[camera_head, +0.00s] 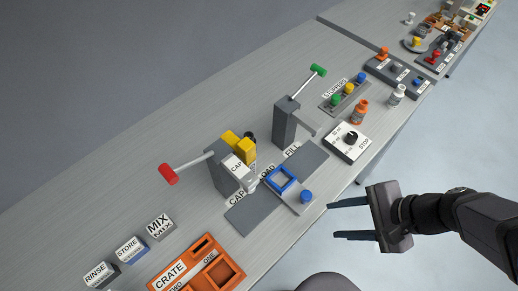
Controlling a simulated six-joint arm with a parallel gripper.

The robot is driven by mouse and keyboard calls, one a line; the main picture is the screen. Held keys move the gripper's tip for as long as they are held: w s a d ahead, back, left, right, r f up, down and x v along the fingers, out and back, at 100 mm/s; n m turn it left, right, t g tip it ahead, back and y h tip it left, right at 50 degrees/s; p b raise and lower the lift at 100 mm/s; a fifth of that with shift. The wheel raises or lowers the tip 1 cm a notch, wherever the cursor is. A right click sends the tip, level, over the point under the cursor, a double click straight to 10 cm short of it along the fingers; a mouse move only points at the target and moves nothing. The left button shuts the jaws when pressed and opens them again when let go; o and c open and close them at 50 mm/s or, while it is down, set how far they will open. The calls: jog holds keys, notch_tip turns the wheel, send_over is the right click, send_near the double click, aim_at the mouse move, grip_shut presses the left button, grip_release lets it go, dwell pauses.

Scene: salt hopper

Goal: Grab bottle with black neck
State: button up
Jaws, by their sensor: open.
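My gripper (332,220) is open and empty. It is off the front edge of the bench, at the right, with its two dark fingers pointing left. An orange bottle (360,112) and a white bottle (397,96) stand near the bench's front edge, up and right of my gripper. The white bottle's neck is too small to make out clearly. A small black rounded thing (250,137) shows behind the yellow blocks of the cap station; most of it is hidden, and I cannot tell if it is a bottle neck.
The cap station (222,176) has a red-ended lever, the fill station (285,124) a green-ended one. A blue frame (281,179) and blue knob (306,196) sit nearest my gripper. A dial box (347,143), stoppers rack (346,96) and orange crate (231,258) stand on the bench.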

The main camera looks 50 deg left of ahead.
aim_at(255, 141)
jog(key=shift+a+r+m+t+y+b, duration=0.35)
jog(key=shift+a+m+y, duration=0.8)
jog(key=shift+a+m, duration=1.8)
jog(key=shift+a+r+m+t+y+b, duration=0.35)
jog(key=shift+a+m+y, duration=0.9)
jog(key=shift+a, duration=3.25)
jog(key=shift+a+r+m+t+y+b, duration=0.15)
jog(key=shift+a+m+t+y, duration=0.65)
jog(key=shift+a+m, duration=2.15)
jog(key=shift+n+g+y, duration=0.3)
jog(key=shift+n, duration=0.45)
jog(key=shift+w+a+r+p+x, duration=0.15)
jog(key=shift+p+x, duration=0.25)
jog(key=shift+x, duration=0.75)
jog(key=shift+w+a+r+p+x, duration=0.1)
jog(key=shift+r+p+x, duration=0.25)
jog(key=shift+x, duration=0.75)
jog(key=shift+w+a+r+p+x, duration=0.15)
jog(key=shift+p+x, duration=0.3)
jog(key=shift+x, duration=1.5)
jog(key=shift+c, duration=0.3)
grip_shut()
